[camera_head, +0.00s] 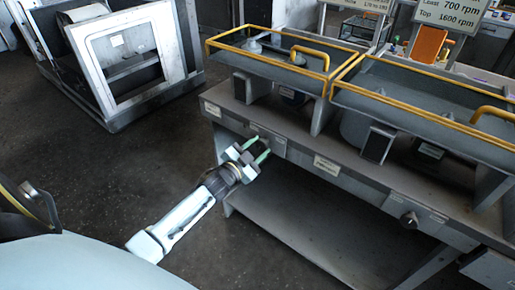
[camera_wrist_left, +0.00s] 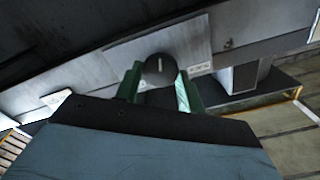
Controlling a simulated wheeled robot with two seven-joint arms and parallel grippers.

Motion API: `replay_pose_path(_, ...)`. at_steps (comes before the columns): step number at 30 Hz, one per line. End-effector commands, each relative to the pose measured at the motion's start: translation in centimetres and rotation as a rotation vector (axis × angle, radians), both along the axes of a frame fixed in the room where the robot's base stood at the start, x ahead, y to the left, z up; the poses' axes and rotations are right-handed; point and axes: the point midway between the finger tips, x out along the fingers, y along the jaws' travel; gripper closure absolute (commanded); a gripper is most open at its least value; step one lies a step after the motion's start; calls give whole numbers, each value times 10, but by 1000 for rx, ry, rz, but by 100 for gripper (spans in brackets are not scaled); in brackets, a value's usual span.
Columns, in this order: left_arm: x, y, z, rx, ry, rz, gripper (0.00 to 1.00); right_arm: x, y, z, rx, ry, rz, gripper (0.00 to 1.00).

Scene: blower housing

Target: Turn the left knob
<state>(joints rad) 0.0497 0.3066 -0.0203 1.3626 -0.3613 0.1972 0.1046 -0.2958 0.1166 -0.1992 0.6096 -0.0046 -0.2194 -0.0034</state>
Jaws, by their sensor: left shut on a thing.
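The left knob (camera_wrist_left: 160,69) is a dark round knob with a pale line mark, on the front panel of a grey bench. In the wrist view it sits between the green fingers of my left gripper (camera_wrist_left: 160,88), one on each side. In the head view my left gripper (camera_head: 257,151) is at the bench's front face, shut on the knob, which is mostly hidden there. A second knob (camera_head: 409,220) is farther right on the same face. My right gripper is in neither view.
The bench (camera_head: 330,148) has labels on its front and a lower shelf (camera_head: 290,210). Trays with yellow rails (camera_head: 290,65) stand above it. A white-framed cabinet (camera_head: 125,62) stands at the back left. The floor left of the bench is clear.

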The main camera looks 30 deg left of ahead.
Motion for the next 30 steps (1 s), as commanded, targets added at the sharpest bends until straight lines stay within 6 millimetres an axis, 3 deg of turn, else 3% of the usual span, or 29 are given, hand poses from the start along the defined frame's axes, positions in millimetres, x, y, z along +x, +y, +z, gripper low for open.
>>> replay_pose_path(15, 0, 0, -1, 21, 0, 0, 84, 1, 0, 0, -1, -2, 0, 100)
replay_pose_path(16, 0, 0, -1, 21, 0, 0, 57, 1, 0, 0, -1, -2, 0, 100)
replay_pose_path(20, 0, 0, -1, 20, 0, 0, 40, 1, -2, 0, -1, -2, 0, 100)
replay_pose_path(30, -3, 0, 0, 20, -1, 1, 40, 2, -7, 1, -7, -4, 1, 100)
